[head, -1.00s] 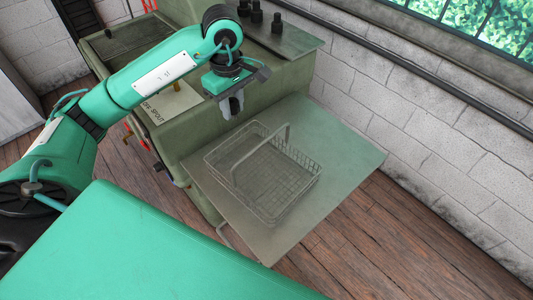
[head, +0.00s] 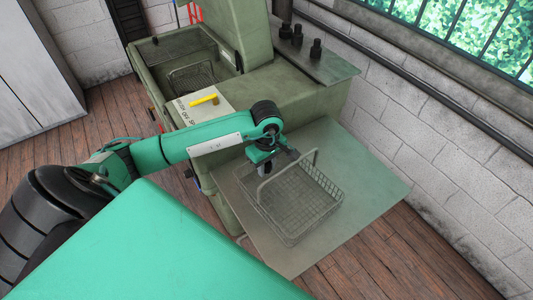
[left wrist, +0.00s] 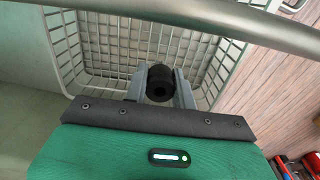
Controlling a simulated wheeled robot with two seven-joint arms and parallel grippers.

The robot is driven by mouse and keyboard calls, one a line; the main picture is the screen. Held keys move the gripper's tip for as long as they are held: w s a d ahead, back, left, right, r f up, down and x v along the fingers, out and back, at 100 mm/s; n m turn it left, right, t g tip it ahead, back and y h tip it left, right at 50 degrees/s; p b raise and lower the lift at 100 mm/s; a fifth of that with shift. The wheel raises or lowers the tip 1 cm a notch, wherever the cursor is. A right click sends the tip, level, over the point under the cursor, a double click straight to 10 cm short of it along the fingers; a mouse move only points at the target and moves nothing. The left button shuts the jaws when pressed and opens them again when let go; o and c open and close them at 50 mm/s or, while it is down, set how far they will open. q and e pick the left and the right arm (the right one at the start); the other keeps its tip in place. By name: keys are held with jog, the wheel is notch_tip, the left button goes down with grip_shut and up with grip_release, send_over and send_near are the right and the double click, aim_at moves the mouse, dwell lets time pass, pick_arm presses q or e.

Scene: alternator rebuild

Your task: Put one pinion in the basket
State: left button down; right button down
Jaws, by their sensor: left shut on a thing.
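My left gripper (head: 265,172) points down over the left part of the wire basket (head: 318,222), close to its upright handle (head: 316,157). In the left wrist view the gripper (left wrist: 160,92) is shut on a black, round pinion (left wrist: 160,82) with a dark hole in its end. The basket's wire wall (left wrist: 68,45) shows behind the pinion; I cannot tell whether the pinion touches the basket. Other dark pinions stand upright on the upper ledge: one (head: 285,31), a second (head: 297,36) and a third (head: 315,50). My right gripper is not in view.
The basket stands on a grey metal shelf (head: 375,170) with bare room to its right. The green machine (head: 290,95) rises behind the arm, with another wire basket (head: 190,78) in its open basin. A yellow handle (head: 204,100) sits near a label.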

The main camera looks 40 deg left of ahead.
aim_at(266, 173)
pick_arm(q)
notch_tip(266, 173, down, 4)
jog(key=shift+s+r+p, duration=0.1)
jog(key=shift+r+p, duration=0.15)
jog(key=shift+p, duration=0.2)
jog(key=shift+f, duration=0.1)
jog(key=shift+f, duration=0.15)
jog(key=c, duration=1.1)
grip_release()
jog(key=shift+c, duration=0.2)
